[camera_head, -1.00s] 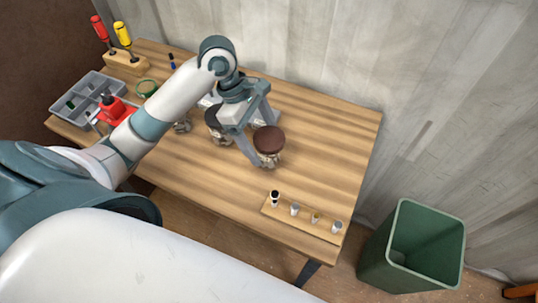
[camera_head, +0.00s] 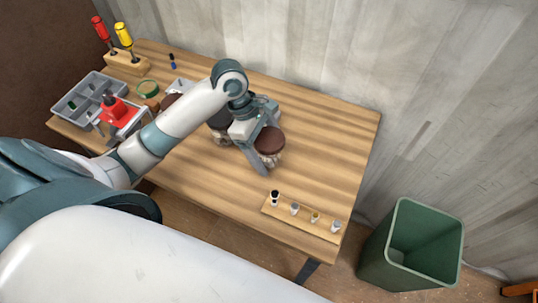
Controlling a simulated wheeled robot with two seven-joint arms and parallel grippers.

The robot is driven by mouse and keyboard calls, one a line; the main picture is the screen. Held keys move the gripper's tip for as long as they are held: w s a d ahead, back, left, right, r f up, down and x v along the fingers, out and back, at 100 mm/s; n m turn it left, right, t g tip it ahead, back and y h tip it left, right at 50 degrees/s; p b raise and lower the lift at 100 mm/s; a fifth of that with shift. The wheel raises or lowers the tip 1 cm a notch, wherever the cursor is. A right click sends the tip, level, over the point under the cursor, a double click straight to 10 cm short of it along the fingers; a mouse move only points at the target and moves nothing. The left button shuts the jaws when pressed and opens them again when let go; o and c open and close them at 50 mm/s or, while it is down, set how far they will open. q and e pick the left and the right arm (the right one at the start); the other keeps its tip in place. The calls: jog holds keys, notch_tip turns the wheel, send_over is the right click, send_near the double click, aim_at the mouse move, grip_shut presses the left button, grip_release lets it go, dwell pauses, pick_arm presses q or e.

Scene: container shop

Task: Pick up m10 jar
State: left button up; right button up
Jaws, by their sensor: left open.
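A glass jar with a brown lid (camera_head: 269,141) stands upright on the wooden table. No label is readable, so I cannot tell if it is the m10 jar. My left gripper (camera_head: 264,140) is open at this jar, with one finger on its near side and one on its far side. I cannot tell if they touch it. A second jar with a dark lid (camera_head: 218,121) stands just left of my gripper, partly hidden by my arm. Another brown lid (camera_head: 170,101) shows behind my forearm. My right gripper is not in view.
A small board with several little cups (camera_head: 305,219) lies at the table's front right. A grey tray (camera_head: 72,104), a red device (camera_head: 113,107), a green ring-shaped item (camera_head: 147,88) and a screwdriver block (camera_head: 126,64) are at left. A green bin (camera_head: 412,247) stands right.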

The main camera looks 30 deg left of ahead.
aim_at(267, 137)
pick_arm(q)
jog(key=c, duration=1.2)
jog(key=shift+r, duration=0.15)
jog(key=shift+w+r, duration=0.1)
jog(key=shift+r, duration=1)
jog(key=shift+r+b, duration=0.35)
jog(key=shift+r, duration=0.55)
jog(key=s+d+r+p, duration=0.4)
jog(key=s+d+r, duration=0.2)
jog(key=s, duration=0.3)
jog(key=shift+s+d+r, duration=0.35)
jog(key=shift+r, duration=0.05)
